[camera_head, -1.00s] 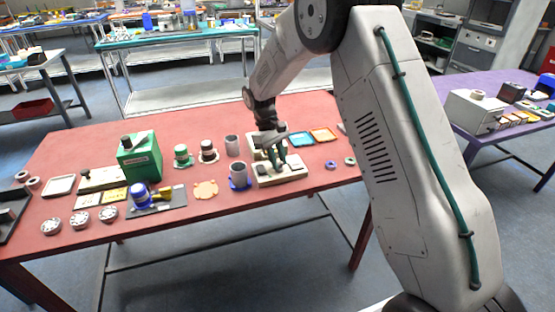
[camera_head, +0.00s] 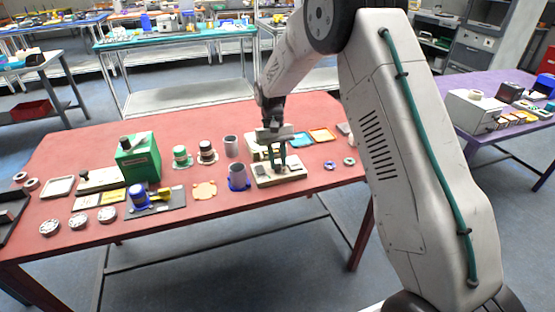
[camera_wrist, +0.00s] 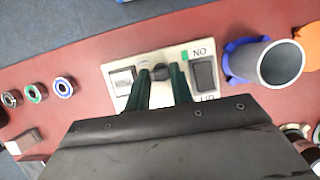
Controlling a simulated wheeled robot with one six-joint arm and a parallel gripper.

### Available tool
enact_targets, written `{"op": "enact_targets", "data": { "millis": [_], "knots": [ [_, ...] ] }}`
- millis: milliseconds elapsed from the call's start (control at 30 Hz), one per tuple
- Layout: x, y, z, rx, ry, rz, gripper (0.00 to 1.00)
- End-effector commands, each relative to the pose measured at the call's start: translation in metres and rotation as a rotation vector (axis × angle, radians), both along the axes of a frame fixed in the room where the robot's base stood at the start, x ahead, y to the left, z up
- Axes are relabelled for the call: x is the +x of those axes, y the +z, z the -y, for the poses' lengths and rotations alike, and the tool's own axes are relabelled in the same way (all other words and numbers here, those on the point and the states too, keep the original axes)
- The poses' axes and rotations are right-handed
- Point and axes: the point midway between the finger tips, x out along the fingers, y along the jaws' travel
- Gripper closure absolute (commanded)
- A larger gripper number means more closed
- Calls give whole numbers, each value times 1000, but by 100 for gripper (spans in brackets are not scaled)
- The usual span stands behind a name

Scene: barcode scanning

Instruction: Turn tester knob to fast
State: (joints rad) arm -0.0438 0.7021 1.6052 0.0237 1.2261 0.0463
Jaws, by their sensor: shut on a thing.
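The tester (camera_head: 292,178) is a pale flat box near the right part of the red table. In the wrist view its panel (camera_wrist: 120,66) carries a small dark knob (camera_wrist: 160,72) in the middle, a dark rocker switch (camera_wrist: 203,76) on the right and a light square part (camera_wrist: 122,80) on the left. My gripper (camera_head: 279,166) points down over the tester. In the wrist view its green fingers (camera_wrist: 161,80) are shut on the knob, one on each side. The knob's setting and any marks round it are too small or hidden to read.
A grey cup in a blue ring (camera_head: 238,178) stands just left of the tester. A green box (camera_head: 138,158) and several small parts lie further left. Blue and orange trays (camera_head: 320,135) lie behind on the right. Small rings (camera_head: 330,166) lie right of the tester.

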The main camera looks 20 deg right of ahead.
Motion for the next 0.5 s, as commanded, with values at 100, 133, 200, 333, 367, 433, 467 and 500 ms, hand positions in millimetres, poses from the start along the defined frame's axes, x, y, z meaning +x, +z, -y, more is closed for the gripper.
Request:
{"op": "enact_targets", "data": {
  "millis": [100, 133, 200, 333, 367, 433, 467, 500],
  "knots": [
    [0, 0, -1, 1, -1, -1, 100],
    [0, 0, -1, 1, -1, -1, 100],
    [0, 0, -1, 1, -1, -1, 100],
    [0, 0, -1, 1, -1, -1, 61],
    [0, 0, -1, 1, -1, -1, 55],
    [0, 0, 0, 1, 0, -1, 55],
    [0, 0, 0, 1, 0, -1, 55],
    [0, 0, 0, 1, 0, -1, 55]
  ]
}}
